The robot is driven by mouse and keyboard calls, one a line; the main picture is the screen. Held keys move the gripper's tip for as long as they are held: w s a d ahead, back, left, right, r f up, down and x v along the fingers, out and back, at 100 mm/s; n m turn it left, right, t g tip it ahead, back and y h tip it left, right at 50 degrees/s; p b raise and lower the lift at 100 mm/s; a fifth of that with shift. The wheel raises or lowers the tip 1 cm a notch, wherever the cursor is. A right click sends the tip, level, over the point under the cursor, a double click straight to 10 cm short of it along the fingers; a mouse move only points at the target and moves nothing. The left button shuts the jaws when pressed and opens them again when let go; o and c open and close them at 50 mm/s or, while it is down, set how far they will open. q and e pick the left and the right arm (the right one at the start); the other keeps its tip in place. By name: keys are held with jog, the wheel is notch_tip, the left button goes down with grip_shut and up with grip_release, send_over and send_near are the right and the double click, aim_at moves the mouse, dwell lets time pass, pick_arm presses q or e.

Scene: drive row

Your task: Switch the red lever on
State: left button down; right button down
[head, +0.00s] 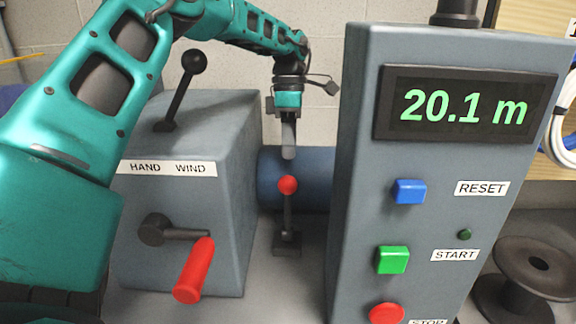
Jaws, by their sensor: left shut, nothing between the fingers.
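The red lever (287,186) is a dark upright rod with a red ball on top, standing on a small dark base between the grey hand wind box and the grey display cabinet. My left gripper (288,152) comes down from above and is shut and empty. Its fingertips are just above the red ball in the picture; I cannot tell whether they touch it. My right gripper is not in view.
The hand wind box (225,120) carries a black-knobbed lever (182,88) and a crank with a red handle (195,270). The display cabinet (350,160) reads 20.1 m and has blue, green and red buttons. A blue cylinder (310,172) lies behind the lever. A dark spool (525,275) stands at right.

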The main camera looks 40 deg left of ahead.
pick_arm(q)
jog(key=shift+s+d+f, duration=0.4)
jog(key=shift+s+d, duration=0.3)
jog(key=shift+s, duration=0.1)
jog(key=shift+s+d+f, duration=0.4)
jog(key=shift+s+d, duration=0.25)
jog(key=shift+s, duration=0.1)
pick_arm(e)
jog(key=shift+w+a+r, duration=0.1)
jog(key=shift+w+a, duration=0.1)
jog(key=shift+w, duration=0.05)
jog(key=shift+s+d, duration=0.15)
